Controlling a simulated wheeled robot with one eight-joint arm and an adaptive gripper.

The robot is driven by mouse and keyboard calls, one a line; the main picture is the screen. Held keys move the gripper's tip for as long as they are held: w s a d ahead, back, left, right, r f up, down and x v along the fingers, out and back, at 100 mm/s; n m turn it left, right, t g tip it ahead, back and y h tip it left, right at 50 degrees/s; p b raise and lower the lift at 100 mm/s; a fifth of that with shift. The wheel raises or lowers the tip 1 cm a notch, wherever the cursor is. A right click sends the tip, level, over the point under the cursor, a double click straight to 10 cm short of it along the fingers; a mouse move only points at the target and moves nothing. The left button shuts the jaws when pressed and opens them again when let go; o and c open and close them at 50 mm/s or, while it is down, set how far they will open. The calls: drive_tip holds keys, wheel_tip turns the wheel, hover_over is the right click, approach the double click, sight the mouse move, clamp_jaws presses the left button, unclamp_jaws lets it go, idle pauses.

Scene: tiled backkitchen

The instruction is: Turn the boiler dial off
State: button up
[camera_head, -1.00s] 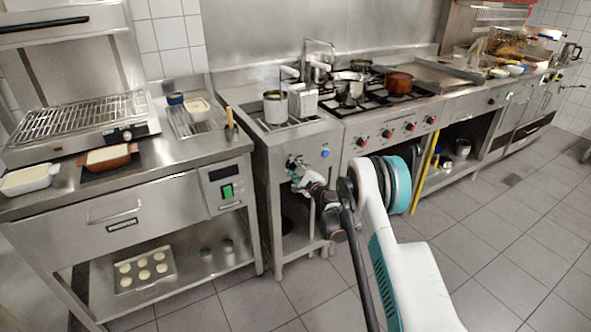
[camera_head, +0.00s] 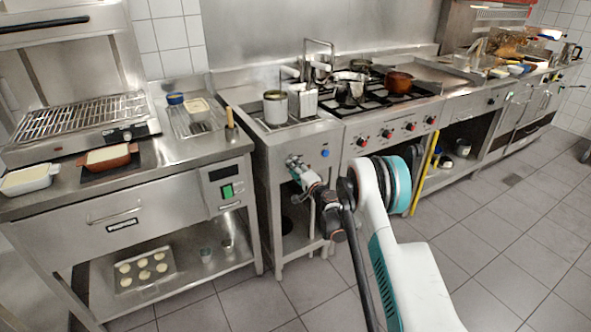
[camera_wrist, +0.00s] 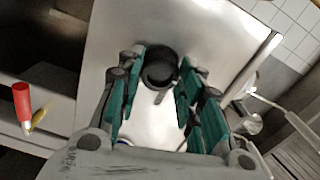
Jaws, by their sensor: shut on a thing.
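The boiler dial (camera_wrist: 160,70) is a round black knob on a steel front panel, with a short pointer piece below it in the wrist view. My gripper (camera_wrist: 158,82) has its teal-padded fingers on either side of the dial and is shut on it. In the head view my gripper (camera_head: 292,161) reaches the upper front of the narrow steel boiler unit (camera_head: 283,220). It hides the dial there. A blue button (camera_head: 325,153) sits to the right of my gripper on the same panel.
A counter with a grill (camera_head: 75,125) stands to the left. A stove (camera_head: 385,135) with red knobs and pots stands to the right. A pot (camera_head: 275,108) stands on top of the boiler unit. The tiled floor (camera_head: 500,245) in front is clear.

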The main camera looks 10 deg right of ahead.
idle(0.5)
drive_tip(key=o, duration=1.1)
drive_tip(key=shift+c, duration=0.2)
drive_tip(key=v, duration=1.2)
